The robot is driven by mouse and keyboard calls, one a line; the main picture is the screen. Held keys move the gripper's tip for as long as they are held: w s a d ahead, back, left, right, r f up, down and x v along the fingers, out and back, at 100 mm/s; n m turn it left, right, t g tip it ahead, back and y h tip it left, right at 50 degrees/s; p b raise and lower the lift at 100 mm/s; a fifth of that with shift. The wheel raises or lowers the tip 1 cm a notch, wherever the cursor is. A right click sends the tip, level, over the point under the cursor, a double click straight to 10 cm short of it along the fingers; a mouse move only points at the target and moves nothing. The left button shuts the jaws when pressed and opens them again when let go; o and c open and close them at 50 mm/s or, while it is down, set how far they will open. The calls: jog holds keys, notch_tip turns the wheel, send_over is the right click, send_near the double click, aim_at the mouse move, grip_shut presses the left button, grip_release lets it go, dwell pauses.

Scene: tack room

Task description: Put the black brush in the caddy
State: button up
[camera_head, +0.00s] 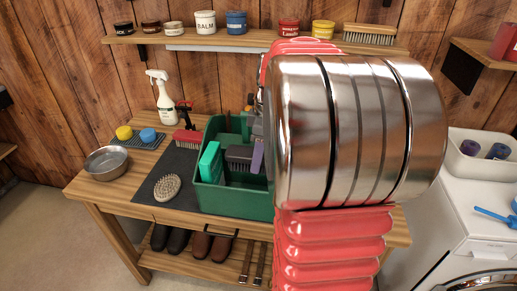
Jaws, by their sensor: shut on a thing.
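The green caddy (234,205) stands on the wooden bench, on a dark mat. A dark, ridged block that looks like the black brush (239,155) shows inside it, beside a bright green block (210,162) and a small purple piece (257,158). My large red and steel arm covers the caddy's right side. Only a grey and dark part of my gripper (257,128) shows at the arm's left edge, over the caddy. It is shut on the brush, though the fingertips and the grip itself are mostly hidden. Whether the brush touches the caddy floor cannot be seen.
Yellow and blue round items sit behind the bowl. A shelf (230,40) with tins and a wooden brush runs above.

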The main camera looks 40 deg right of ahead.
jog(key=shift+f, duration=6.05)
jog(key=o, duration=1.4)
jog(key=r, duration=0.4)
jog(key=s+r, duration=0.1)
jog(key=r, duration=0.4)
jog(key=d+r, duration=0.1)
jog(key=r, duration=0.3)
jog(key=shift+s+d+r, duration=0.1)
jog(key=shift+s+r, duration=0.2)
